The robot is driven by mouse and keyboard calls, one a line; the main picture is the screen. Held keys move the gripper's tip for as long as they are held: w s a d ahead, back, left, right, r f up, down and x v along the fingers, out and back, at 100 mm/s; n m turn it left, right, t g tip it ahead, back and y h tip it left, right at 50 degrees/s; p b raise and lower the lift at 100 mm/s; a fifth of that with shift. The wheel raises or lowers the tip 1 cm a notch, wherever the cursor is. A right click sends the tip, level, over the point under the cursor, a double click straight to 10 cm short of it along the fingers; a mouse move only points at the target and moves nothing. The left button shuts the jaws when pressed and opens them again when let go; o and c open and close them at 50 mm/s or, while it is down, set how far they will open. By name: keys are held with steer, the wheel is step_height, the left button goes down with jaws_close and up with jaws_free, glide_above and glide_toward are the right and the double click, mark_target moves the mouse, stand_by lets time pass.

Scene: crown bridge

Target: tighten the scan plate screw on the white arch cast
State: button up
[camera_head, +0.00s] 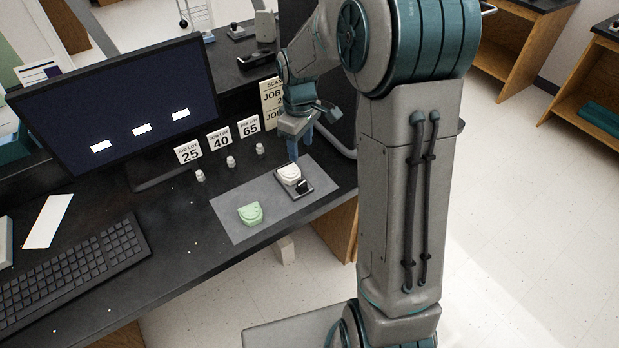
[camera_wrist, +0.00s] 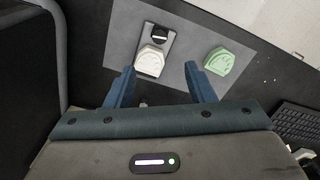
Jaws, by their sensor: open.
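The white arch cast (camera_head: 289,175) sits on a dark scan plate (camera_head: 309,190) on the grey mat. A black knob-like screw (camera_head: 302,185) stands on the plate beside the cast. In the wrist view the white cast (camera_wrist: 150,62) lies just beyond the left finger, with the black screw (camera_wrist: 159,34) past it on the plate (camera_wrist: 169,47). My gripper (camera_head: 294,150) hangs above the mat's far edge, behind the cast. Its two blue fingers are apart and empty in the wrist view (camera_wrist: 160,85). They do not appear to touch the cast.
A green arch cast (camera_head: 250,214) sits on the grey mat (camera_head: 233,227), left of the white one. Several small white crowns (camera_head: 231,161) stand before job lot cards (camera_head: 220,138). A monitor (camera_head: 115,105) and keyboard (camera_head: 70,268) take up the left. The mat's front is clear.

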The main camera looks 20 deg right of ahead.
mark_target(302, 183)
step_height(302, 183, down, 13)
steer(key=shift+f+p, duration=0.2)
steer(key=shift+p, duration=0.1)
steer(key=shift+c, duration=0.3)
steer(key=c, duration=0.9)
steer(key=shift+c, duration=0.2)
